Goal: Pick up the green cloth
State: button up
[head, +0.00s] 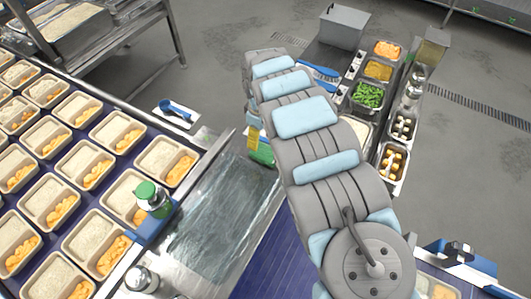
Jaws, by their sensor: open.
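A small patch of green (262,153) shows at the left edge of my arm, beside the steel surface. It looks like the green cloth, but my arm covers most of it and I cannot tell its full shape. A small yellow piece (253,138) shows just above it, partly hidden too. My arm reaches from the lower right up to the top middle. My gripper is not visible, so I cannot see where it is relative to the cloth.
Trays (128,195) of rice and orange food fill the blue conveyor at left. A blue utensil (176,111) lies nearby. Food bins (369,95) line the right side. A steel plate (215,225) is bare in the middle.

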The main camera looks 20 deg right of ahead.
aim_at(262, 150)
jog(key=shift+f, duration=1.7)
jog(key=shift+f, duration=0.1)
jog(key=shift+s+f+p, duration=0.2)
jog(key=shift+f+p, duration=0.35)
jog(key=shift+f, duration=1.95)
jog(key=shift+c, duration=0.3)
jog(key=c, duration=0.7)
